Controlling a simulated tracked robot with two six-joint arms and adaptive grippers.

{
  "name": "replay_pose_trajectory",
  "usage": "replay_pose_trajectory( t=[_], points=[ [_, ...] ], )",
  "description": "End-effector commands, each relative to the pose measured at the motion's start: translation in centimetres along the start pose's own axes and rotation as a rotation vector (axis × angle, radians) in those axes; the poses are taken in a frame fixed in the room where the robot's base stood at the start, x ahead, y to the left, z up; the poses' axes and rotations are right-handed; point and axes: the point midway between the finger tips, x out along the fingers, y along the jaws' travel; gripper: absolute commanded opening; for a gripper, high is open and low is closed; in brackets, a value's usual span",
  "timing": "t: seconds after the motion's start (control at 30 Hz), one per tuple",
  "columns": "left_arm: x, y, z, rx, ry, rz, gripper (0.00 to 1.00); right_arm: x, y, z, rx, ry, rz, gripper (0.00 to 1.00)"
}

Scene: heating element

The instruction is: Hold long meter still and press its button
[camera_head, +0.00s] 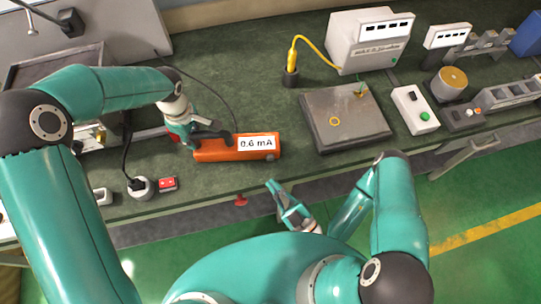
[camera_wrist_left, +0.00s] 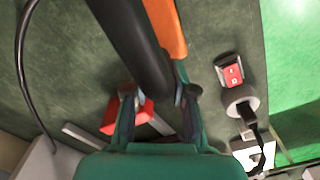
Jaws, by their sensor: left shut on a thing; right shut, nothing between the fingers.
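The long meter (camera_head: 225,152) is an orange bar lying on the dark green bench, with a white display reading 0.6 mA. A small grey round part (camera_head: 271,157), possibly its button, shows at its right end. My left gripper (camera_head: 196,138) is shut on the meter near its left end, by a black part. In the left wrist view, the fingers (camera_wrist_left: 160,97) sit either side of the meter's orange and black body (camera_wrist_left: 165,25); the exact contact is partly hidden. My right gripper (camera_head: 277,189) is shut and empty, in front of the bench edge, below and apart from the meter.
A red switch (camera_head: 167,184) and a round socket with a black plug (camera_head: 140,187) lie left of the meter. A grey plate (camera_head: 345,118) and a box with a green button (camera_head: 415,110) are to the right. A red knob (camera_head: 241,201) is on the front edge.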

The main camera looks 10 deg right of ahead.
Motion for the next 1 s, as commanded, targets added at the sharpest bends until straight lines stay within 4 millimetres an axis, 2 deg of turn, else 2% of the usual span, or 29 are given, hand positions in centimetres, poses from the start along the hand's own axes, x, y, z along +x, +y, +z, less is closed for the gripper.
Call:
replay_pose_trajectory(
  t=[0.27,0.3,0.47,0.8,1.0],
  points=[
    [0.0,0.0,0.0,0.001,0.0,0.0,0.0,0.0,0.0,0.0,0.0,0.0,0.0,0.0],
    [0.0,0.0,0.0,0.001,0.0,0.0,0.29,0.0,0.0,0.0,0.0,0.0,0.0,0.0],
    [0.0,0.0,0.0,0.0,0.0,0.0,0.55,0.0,0.0,0.0,0.0,0.0,0.0,0.0],
    [-0.2,0.0,0.0,0.0,0.0,0.001,0.55,0.0,0.0,0.0,0.0,0.0,0.0,0.0],
    [-2.3,0.1,0.0,-0.001,0.002,0.003,0.55,0.0,0.0,0.0,0.0,0.0,0.0,0.0]
  ],
)
